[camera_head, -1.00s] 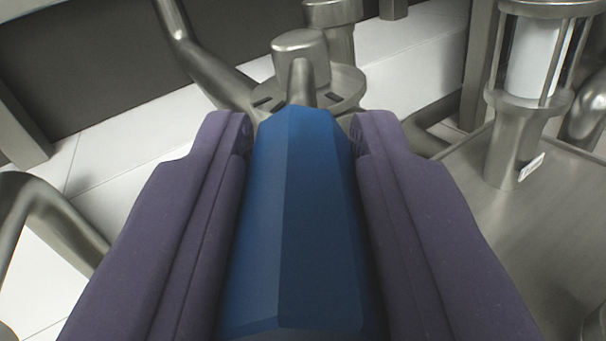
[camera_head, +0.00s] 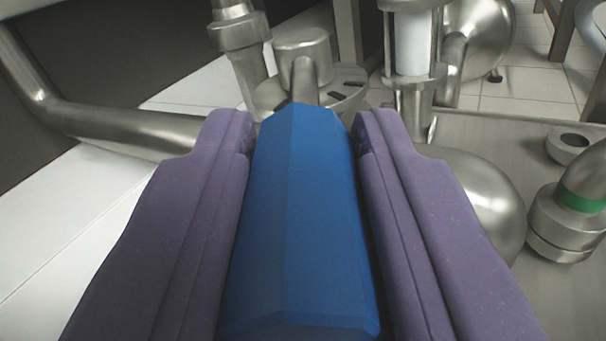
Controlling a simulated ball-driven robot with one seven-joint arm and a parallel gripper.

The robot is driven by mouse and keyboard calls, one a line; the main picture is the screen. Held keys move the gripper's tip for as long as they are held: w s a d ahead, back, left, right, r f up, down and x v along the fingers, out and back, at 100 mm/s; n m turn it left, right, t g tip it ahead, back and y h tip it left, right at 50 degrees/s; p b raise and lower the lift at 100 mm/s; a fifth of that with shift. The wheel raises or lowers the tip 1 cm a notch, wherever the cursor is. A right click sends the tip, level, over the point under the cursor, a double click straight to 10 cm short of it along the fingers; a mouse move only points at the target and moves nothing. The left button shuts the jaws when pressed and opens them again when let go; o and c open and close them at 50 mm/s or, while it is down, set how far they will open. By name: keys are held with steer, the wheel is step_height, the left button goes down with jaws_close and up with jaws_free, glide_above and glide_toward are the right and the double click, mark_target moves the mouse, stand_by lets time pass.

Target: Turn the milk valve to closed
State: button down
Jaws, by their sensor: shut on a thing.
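The milk valve's blue handle (camera_head: 295,220) lies lengthwise between the two purple fingers of my gripper (camera_head: 303,135). The fingers are shut on it, one along each side. Its far end joins a metal stem and cap (camera_head: 303,48) on the round steel valve body (camera_head: 345,88), which has dark slots in its top. The near end of the handle runs down to the bottom of the view. The fingers cover the lower parts of the valve and pipes.
A steel pipe (camera_head: 110,125) runs in from the left. A sight glass with a white core (camera_head: 412,45) stands behind, right of the valve. A rounded steel vessel (camera_head: 485,195) and a green-banded fitting (camera_head: 575,205) are close on the right. A tiled floor (camera_head: 520,95) lies beyond.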

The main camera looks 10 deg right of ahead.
stand_by(0.3)
steer(key=c, duration=0.9)
jaws_free()
steer(key=shift+o, duration=0.2)
steer(key=shift+r, duration=0.15)
step_height(320, 180, up, 4)
steer(key=shift+s+f+p, duration=0.15)
steer(key=shift+p, duration=0.95)
steer(key=s+d+p, duration=0.1)
steer(key=s+d, duration=0.2)
steer(key=s, duration=0.4)
steer(key=s+d+r+p, duration=0.1)
steer(key=s+d+p, duration=0.1)
steer(key=s+d, duration=0.2)
steer(key=shift+s+d+p, duration=0.3)
steer(key=shift+s, duration=1.05)
